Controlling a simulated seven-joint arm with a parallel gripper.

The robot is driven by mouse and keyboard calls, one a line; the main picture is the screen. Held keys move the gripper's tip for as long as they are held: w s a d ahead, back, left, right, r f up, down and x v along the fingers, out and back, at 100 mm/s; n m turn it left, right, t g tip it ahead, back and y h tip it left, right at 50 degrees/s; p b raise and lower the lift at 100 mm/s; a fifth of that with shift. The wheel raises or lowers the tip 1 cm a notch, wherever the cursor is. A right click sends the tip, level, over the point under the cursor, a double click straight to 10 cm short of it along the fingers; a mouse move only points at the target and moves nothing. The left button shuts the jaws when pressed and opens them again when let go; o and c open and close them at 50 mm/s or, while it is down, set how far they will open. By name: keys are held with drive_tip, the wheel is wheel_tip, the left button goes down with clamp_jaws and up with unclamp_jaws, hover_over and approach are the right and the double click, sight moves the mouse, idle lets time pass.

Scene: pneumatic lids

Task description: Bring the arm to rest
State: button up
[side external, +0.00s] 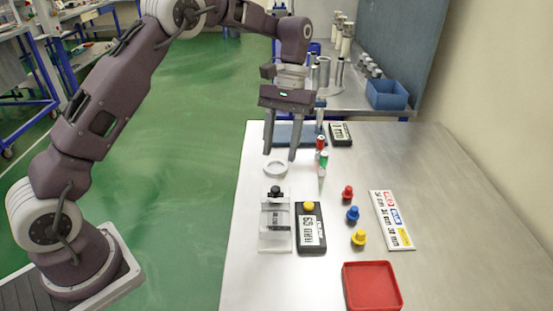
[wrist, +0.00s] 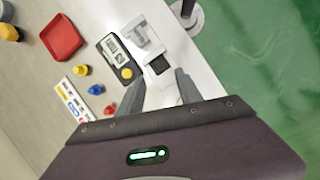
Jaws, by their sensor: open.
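My gripper (side external: 281,156) hangs over the far left part of the metal table, its two fingers apart and pointing down, with nothing between them. In the wrist view the open fingers (wrist: 160,80) show at the picture's centre. A pale ring (side external: 275,170) lies on the table just below the fingertips; I see a gap between them. My arm reaches over from the base at left.
Nearer stand a clear fixture with a black knob (side external: 275,192), a black gauge (side external: 312,240) with a yellow knob, red (side external: 347,192), blue (side external: 352,214) and yellow (side external: 359,236) lids, a label plate (side external: 391,220) and a red tray (side external: 372,287). Red-topped and green-topped cylinders (side external: 323,160) stand right of the fingers.

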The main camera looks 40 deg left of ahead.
drive_tip(key=s+r+m+t, duration=0.2)
drive_tip(key=s+r+t, duration=0.3)
drive_tip(key=s+r, duration=0.9)
drive_tip(key=s+f+m+t+y, duration=0.1)
drive_tip(key=s+t, duration=0.3)
drive_tip(key=s, duration=0.9)
drive_tip(key=shift+s+f+m+y, duration=0.3)
drive_tip(key=shift+f+m, duration=0.4)
drive_tip(key=shift+f, duration=0.15)
